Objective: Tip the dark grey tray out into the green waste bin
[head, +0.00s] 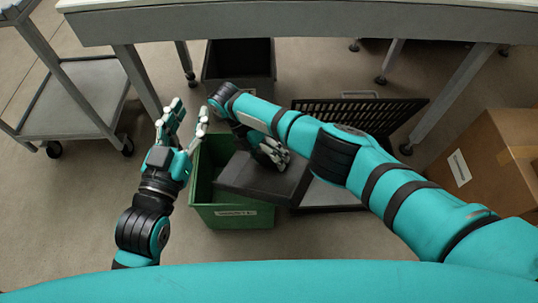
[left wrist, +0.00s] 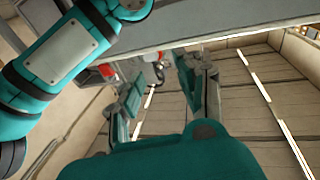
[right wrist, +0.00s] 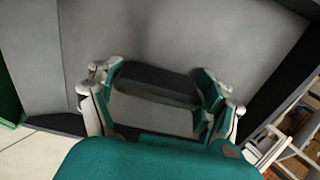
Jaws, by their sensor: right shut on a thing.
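The dark grey tray (head: 252,183) is at the right side of the green waste bin (head: 232,216), tilted, with its left part over the bin's opening. My right gripper (head: 272,154) is shut on the tray at its far side. In the right wrist view, the tray (right wrist: 170,35) fills most of the picture, with the fingers (right wrist: 155,85) either side of a dark raised part. I cannot see whether anything lies in the tray. My left gripper (head: 188,122) is open and empty, above and left of the bin; its spread fingers show in the left wrist view (left wrist: 165,90).
A black bin (head: 238,58) stands behind the green one, under the table (head: 300,22). A black slotted crate (head: 385,112) is right of the tray, partly behind my right arm. A cardboard box (head: 485,160) is at the right, a grey cart (head: 75,95) at the left.

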